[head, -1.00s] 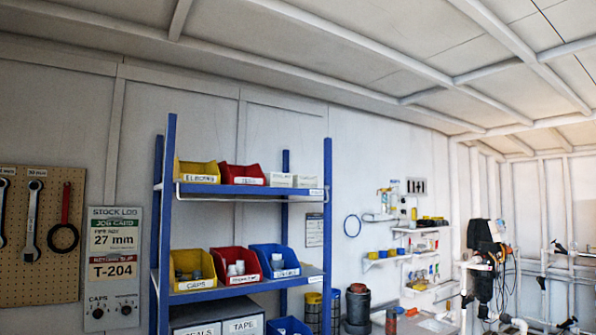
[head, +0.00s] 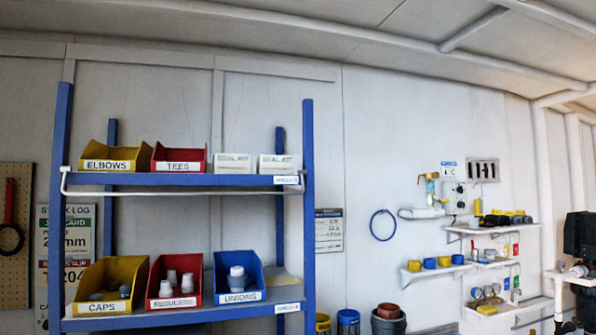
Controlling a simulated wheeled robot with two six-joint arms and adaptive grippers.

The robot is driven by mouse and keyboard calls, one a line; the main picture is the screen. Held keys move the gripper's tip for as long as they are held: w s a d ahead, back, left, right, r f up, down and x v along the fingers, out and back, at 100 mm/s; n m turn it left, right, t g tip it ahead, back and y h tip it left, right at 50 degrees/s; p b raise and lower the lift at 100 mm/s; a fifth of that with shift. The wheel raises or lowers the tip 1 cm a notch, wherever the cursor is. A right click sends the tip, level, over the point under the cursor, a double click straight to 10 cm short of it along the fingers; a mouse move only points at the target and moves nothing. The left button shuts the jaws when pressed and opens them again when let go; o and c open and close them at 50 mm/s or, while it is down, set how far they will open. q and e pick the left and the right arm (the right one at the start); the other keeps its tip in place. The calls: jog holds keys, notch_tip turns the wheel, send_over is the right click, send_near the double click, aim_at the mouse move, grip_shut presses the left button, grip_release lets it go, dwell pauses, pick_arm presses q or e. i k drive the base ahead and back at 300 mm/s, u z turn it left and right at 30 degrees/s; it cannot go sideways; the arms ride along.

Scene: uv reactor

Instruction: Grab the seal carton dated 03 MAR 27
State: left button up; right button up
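Two small white cartons stand at the right end of the upper shelf of the blue rack in the head view. The left carton (head: 232,162) and the right carton (head: 280,164) both carry faint grey print that seems to read "SEAL KIT". No date is legible on either. They stand side by side with a small gap, behind the white rail along the shelf's front. Neither of my grippers is in view.
The upper shelf (head: 180,180) also holds a yellow ELBOWS bin (head: 112,157) and a red TEES bin (head: 178,158). The lower shelf holds CAPS, REDUCERS and UNIONS bins. Blue uprights (head: 308,220) frame the rack. Wall shelves (head: 490,229) with fittings are at right.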

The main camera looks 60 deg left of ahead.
aim_at(222, 163)
jog(key=u, duration=0.15)
jog(key=i, duration=1.15)
jog(key=u, duration=1.25)
jog(key=i, duration=0.75)
jog(key=u, duration=0.85)
